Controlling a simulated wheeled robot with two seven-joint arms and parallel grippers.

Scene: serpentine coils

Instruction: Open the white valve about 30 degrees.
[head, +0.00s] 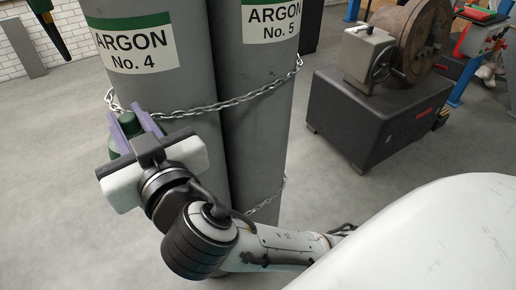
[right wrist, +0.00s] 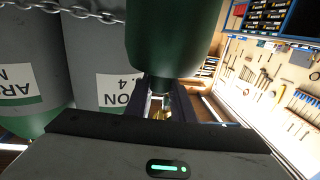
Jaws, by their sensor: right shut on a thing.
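The white valve cannot be made out in either view. My right gripper (head: 122,132) is beside the left grey argon cylinder (head: 186,95), with its purple fingers on either side of a green rounded object (head: 126,121). It is shut on that object. In the right wrist view, the green object (right wrist: 174,40) fills the top middle, and its narrower end sits between the fingers (right wrist: 165,105). A small brassy part shows there, too small to tell. My left gripper is not in view.
A second argon cylinder (head: 262,110) stands at the right of the first. A chain (head: 225,104) runs across both. A dark machine block (head: 365,120) stands at the right. A tool wall (right wrist: 275,90) shows in the wrist view. Grey floor at the left is clear.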

